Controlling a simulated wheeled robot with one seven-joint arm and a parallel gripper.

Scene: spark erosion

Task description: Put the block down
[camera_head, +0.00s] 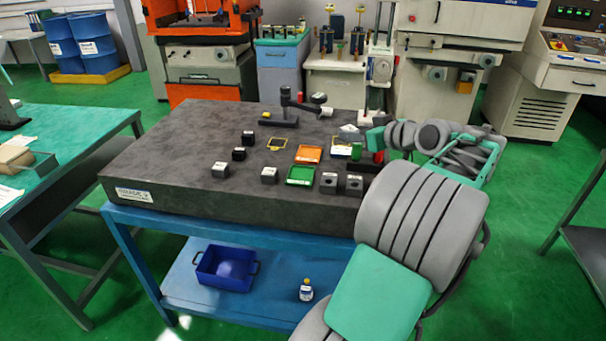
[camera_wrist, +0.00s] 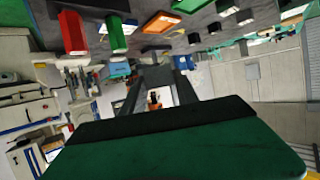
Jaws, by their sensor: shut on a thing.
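My gripper (camera_head: 358,132) is above the right rear part of the dark granite plate (camera_head: 180,150), and its fingers also show in the wrist view (camera_wrist: 155,85). It is shut on a block, but I cannot make the block out clearly. A small pale grey piece (camera_head: 349,129) shows at the fingertips in the head view. Whether it touches anything below cannot be told.
An orange tray (camera_head: 308,154) and a green tray (camera_head: 300,175) lie mid-plate, near a yellow-edged square (camera_head: 278,143). A red piece (camera_wrist: 72,33) and a green piece (camera_wrist: 117,35) stand near my gripper. A dark stand (camera_head: 285,110) is at the back. The plate's left side is clear.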

